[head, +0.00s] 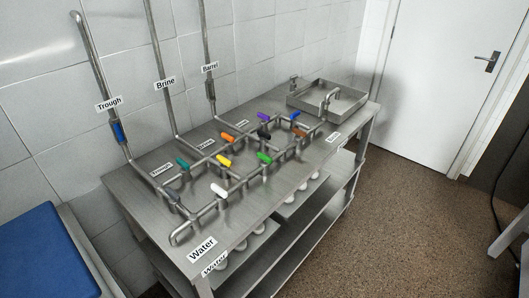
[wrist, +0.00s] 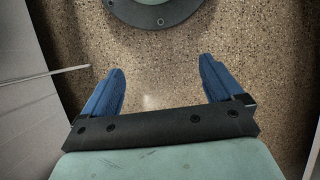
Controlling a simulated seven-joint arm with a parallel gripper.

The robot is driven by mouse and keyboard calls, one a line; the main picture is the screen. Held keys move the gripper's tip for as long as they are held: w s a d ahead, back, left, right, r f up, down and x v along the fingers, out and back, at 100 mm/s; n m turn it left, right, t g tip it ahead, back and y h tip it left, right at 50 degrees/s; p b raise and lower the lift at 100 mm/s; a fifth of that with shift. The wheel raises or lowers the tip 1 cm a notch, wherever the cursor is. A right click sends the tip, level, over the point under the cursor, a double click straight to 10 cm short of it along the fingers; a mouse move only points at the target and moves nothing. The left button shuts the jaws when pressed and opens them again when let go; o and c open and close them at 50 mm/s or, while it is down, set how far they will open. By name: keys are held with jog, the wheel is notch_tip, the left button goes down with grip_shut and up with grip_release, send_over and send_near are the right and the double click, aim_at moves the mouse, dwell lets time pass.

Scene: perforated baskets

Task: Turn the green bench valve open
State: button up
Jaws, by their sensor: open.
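A bright green valve handle (head: 264,158) sits on the metal pipework on top of the steel bench (head: 235,212) in the head view, right of a yellow handle. A darker teal-green handle (head: 183,162) sits further left on the same pipework. My gripper (wrist: 160,70) shows only in the wrist view. Its two blue fingers are wide apart with nothing between them, above speckled floor. The bench and valves are not in the wrist view, so my gripper is away from them.
Close neighbours on the pipework are yellow (head: 224,160), white (head: 218,190), orange (head: 228,138), purple (head: 263,116) and black (head: 264,131) handles. Tall labelled pipes rise along the wall. A steel basin (head: 345,112) stands at the bench's far end. Open floor (head: 425,180) lies to the right.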

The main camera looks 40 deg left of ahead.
jog(key=w+a+r+t, duration=0.25)
jog(key=w+r, duration=0.45)
jog(key=w, duration=0.4)
jog(key=w+a+r+t, duration=0.1)
jog(key=w+a+r, duration=0.2)
jog(key=w+r, duration=0.6)
jog(key=w+a+r+t, duration=0.1)
jog(key=w+a+r, duration=0.5)
jog(key=a, duration=0.3)
jog(key=w+a+r, duration=0.5)
jog(key=a+r, duration=0.1)
jog(key=a, duration=0.3)
jog(key=w+a+r, duration=0.1)
jog(key=a+r, duration=0.7)
jog(key=a, duration=0.4)
notch_tip(320, 180, up, 26)
send_over(265, 155)
notch_tip(265, 155, down, 13)
jog(key=shift+a+r, duration=0.15)
jog(key=shift+r, duration=0.05)
